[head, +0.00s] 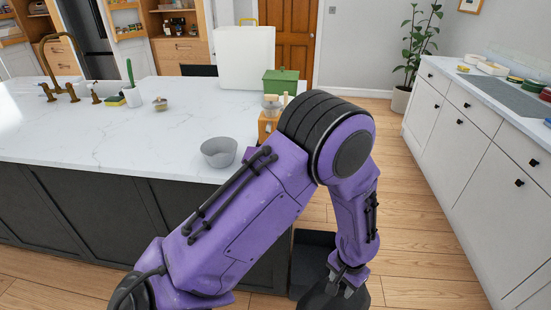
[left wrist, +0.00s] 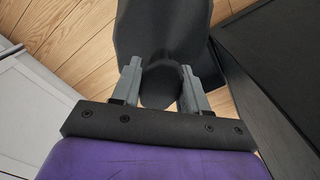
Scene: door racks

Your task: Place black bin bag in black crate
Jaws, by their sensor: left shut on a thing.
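My left gripper (head: 348,277) reaches down at the lower right of the head view. It is shut on the black bin bag (head: 328,297), whose gathered part sits between the fingers in the left wrist view (left wrist: 160,85). The bag's wider dark body (left wrist: 160,28) spreads beyond the fingertips. The black crate (head: 313,241) stands on the floor beside the island's end, partly hidden by my arm and the bag. A dark crate edge shows beside the bag in the left wrist view (left wrist: 222,82). I cannot tell whether the bag touches the crate. My right gripper is not in view.
The white-topped island (head: 110,140) fills the left, with a grey bowl (head: 219,152) near its edge. A green box (head: 281,82) and white case (head: 245,57) stand farther back. White cabinets (head: 455,120) line the right. Wooden floor (head: 415,230) lies clear between.

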